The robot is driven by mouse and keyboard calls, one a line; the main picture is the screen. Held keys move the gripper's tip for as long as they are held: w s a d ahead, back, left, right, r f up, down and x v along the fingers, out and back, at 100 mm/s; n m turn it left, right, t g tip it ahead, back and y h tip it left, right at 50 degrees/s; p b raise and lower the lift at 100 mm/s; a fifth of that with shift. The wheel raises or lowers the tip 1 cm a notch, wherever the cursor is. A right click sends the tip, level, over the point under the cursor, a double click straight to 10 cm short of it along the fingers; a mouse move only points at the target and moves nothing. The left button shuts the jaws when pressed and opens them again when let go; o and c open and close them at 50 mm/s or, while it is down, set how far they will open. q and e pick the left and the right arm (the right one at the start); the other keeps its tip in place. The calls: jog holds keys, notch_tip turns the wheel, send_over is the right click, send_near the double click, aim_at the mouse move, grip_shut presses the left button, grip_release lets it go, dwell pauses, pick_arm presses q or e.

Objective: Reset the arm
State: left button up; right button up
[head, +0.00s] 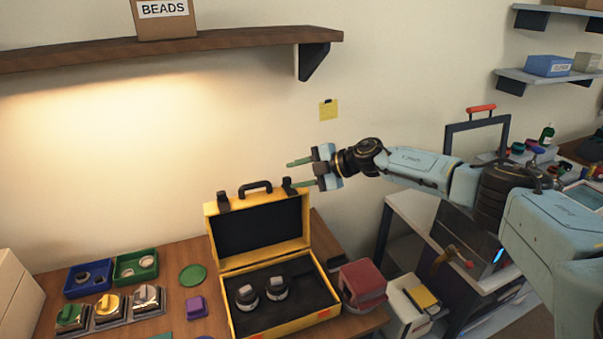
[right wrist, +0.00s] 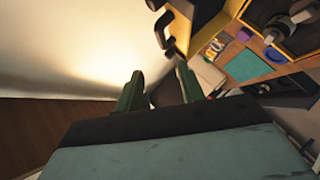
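My right gripper (head: 301,173) is open and empty in the head view, raised just above the open lid of the yellow case (head: 255,225). Its two green fingers stand apart and point left. In the right wrist view the green fingers (right wrist: 158,92) are also apart with nothing between them, and part of the yellow case (right wrist: 205,25) shows at the upper right. The case holds two round lens-like parts (head: 262,290) in dark foam. My left gripper is not in view.
A blue tray (head: 88,278), a green tray (head: 136,266), a rack of lens parts (head: 108,308), a green disc (head: 193,275) and a purple block (head: 196,307) lie left of the case. A red box (head: 362,282) stands right of it. A wooden shelf (head: 170,48) juts out above.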

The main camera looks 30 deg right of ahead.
jog(key=shift+s+d+r, duration=0.15)
jog(key=shift+s+d, duration=0.05)
jog(key=shift+s, duration=0.05)
jog(key=shift+a, duration=0.1)
dwell(0.3)
